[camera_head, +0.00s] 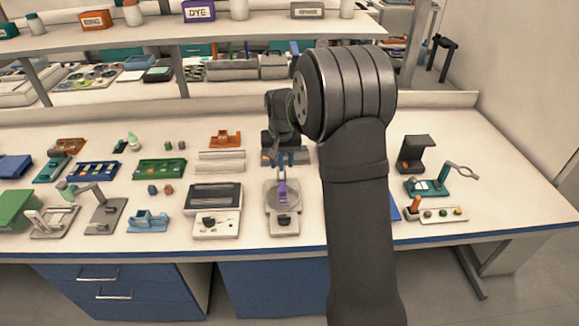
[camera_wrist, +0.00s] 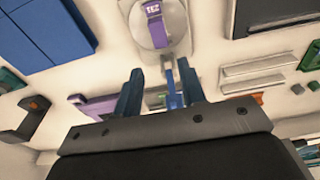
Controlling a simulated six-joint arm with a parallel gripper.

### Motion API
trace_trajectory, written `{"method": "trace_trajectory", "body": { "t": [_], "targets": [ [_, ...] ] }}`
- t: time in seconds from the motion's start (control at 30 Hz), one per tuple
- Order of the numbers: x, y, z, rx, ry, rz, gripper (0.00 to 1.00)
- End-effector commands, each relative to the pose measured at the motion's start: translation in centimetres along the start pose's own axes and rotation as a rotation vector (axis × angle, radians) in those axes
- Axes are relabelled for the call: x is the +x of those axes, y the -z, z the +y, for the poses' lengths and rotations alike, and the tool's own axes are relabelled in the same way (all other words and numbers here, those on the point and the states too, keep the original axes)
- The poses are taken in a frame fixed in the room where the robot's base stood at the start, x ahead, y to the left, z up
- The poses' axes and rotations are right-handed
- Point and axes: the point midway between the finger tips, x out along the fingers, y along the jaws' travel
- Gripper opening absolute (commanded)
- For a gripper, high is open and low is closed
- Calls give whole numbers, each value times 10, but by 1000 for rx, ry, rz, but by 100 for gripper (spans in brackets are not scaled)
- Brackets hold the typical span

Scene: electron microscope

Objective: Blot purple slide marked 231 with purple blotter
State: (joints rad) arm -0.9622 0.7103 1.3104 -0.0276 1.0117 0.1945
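A purple slide (camera_wrist: 153,12) with a white label and dark digits, partly readable as 231, lies on a round plate of a pale stand (camera_wrist: 172,45) at the top of the wrist view. In the head view the purple slide (camera_head: 282,192) is on the same stand (camera_head: 283,226). My gripper (camera_wrist: 160,84) has its two blue fingers wide apart. A narrow blue piece shows between them, closer to the right finger; I cannot tell whether it touches. A purple object (camera_wrist: 98,106) shows beside the left finger, partly hidden; I cannot tell whether it is the blotter.
A white device with a dark top (camera_head: 214,211) stands left of the slide's stand. Pale rails (camera_head: 221,160) and an orange holder (camera_head: 225,138) lie behind it. A black stand (camera_head: 416,154) and a green fixture (camera_head: 427,187) are at the right. My arm hides part of the bench.

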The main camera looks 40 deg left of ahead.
Motion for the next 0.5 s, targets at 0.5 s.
{"method": "trace_trajectory", "body": {
  "t": [0.5],
  "targets": [
    [63,-15,0,-4,4,66,37]
  ]
}}
